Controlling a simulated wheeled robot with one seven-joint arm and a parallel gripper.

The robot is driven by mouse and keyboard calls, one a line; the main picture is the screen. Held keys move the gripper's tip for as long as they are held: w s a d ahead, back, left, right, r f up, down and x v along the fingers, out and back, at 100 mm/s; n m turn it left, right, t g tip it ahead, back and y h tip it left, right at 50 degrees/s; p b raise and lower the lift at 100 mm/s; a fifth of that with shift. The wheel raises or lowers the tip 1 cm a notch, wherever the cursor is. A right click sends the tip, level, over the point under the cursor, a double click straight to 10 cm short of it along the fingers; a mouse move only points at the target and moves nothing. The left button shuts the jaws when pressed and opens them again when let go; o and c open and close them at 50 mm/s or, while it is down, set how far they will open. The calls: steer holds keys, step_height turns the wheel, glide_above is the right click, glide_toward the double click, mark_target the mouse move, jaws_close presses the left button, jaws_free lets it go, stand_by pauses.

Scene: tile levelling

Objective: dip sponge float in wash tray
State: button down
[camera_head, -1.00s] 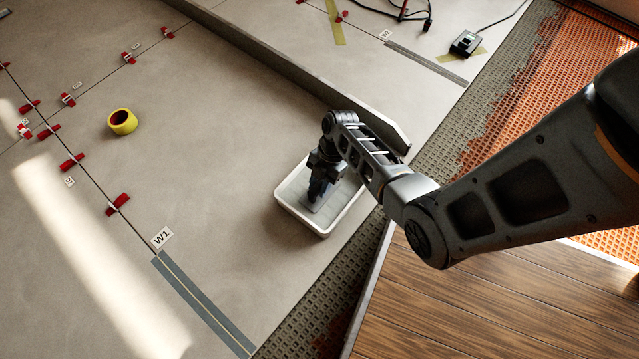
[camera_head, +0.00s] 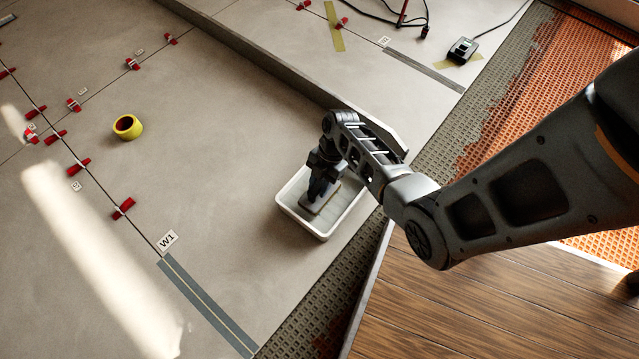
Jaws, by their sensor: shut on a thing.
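The white wash tray (camera_head: 298,222) stands on the tiled floor at the centre, beside the edge of the wooden boards. My gripper (camera_head: 321,190) is over the tray, pointing down, shut on the sponge float (camera_head: 318,202). The float is a flat grey plate with a tan edge at its lower side. It is within the tray's outline, towards the left and middle. I cannot tell for sure whether it touches the tray's contents. My gripper and arm hide the float's handle and the tray's back part.
A yellow tape roll (camera_head: 128,127) lies on the tiles at left. Red levelling wedges (camera_head: 124,208) line the joints. A low grey raised edge (camera_head: 262,58) runs behind the tray. Wooden boards (camera_head: 480,290) are at front right. Tiles left of the tray are clear.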

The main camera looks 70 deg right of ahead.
steer(key=shift+r+p, duration=3.45)
steer(key=shift+r, duration=0.6)
steer(key=shift+f, duration=0.1)
